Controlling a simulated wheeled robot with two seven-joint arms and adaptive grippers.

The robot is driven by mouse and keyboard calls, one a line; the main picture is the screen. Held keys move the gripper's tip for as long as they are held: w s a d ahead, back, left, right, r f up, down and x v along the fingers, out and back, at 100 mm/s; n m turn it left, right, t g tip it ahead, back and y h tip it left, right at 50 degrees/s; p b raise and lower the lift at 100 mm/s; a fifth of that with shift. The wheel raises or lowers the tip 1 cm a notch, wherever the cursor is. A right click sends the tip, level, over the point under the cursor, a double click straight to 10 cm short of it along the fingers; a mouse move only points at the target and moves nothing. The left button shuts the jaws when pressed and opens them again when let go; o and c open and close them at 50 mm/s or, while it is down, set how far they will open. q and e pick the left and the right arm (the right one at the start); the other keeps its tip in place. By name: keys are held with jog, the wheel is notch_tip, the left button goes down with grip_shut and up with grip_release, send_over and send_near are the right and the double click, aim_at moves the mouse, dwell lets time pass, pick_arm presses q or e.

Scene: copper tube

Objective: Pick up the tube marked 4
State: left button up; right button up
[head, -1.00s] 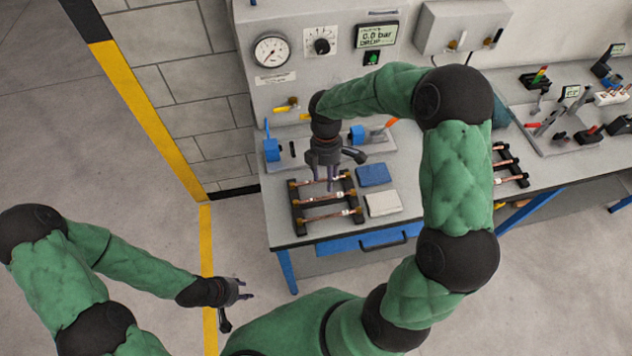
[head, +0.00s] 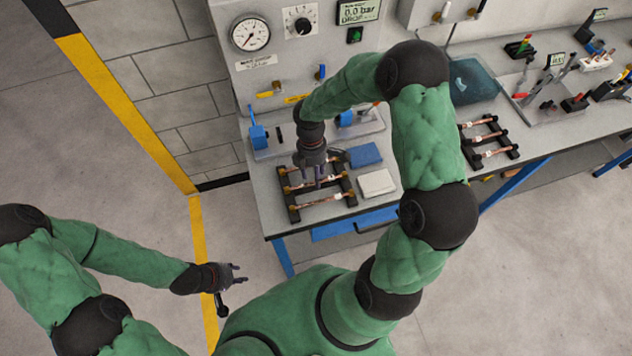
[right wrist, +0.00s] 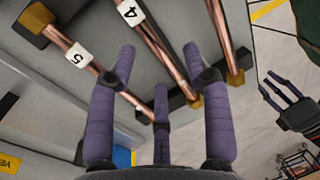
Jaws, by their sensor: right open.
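The tube marked 4 (right wrist: 160,51) is a copper tube with a white tag. It lies between the tube marked 5 (right wrist: 77,52) and a third copper tube (right wrist: 220,33) in the right wrist view. My right gripper (right wrist: 160,62) is open and empty, its fingers spread over tubes 4 and 5. In the head view my right gripper (head: 314,178) hangs over the near rack and hides part of its tubes. The tags are too small to read there. My left gripper (head: 236,274) is open and empty, off the bench over the floor. It also shows in the right wrist view (right wrist: 280,92).
The black rack (head: 293,213) stands on the grey bench (head: 270,222). Blue (head: 364,155) and whitish (head: 377,183) blocks lie right of it. A blue-handled fixture (head: 258,137) is behind. A second tube rack (head: 487,140) stands further right.

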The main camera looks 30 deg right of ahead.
jog(key=shift+s+f, duration=0.1)
jog(key=shift+f, duration=0.85)
grip_shut()
jog(key=shift+r, duration=0.1)
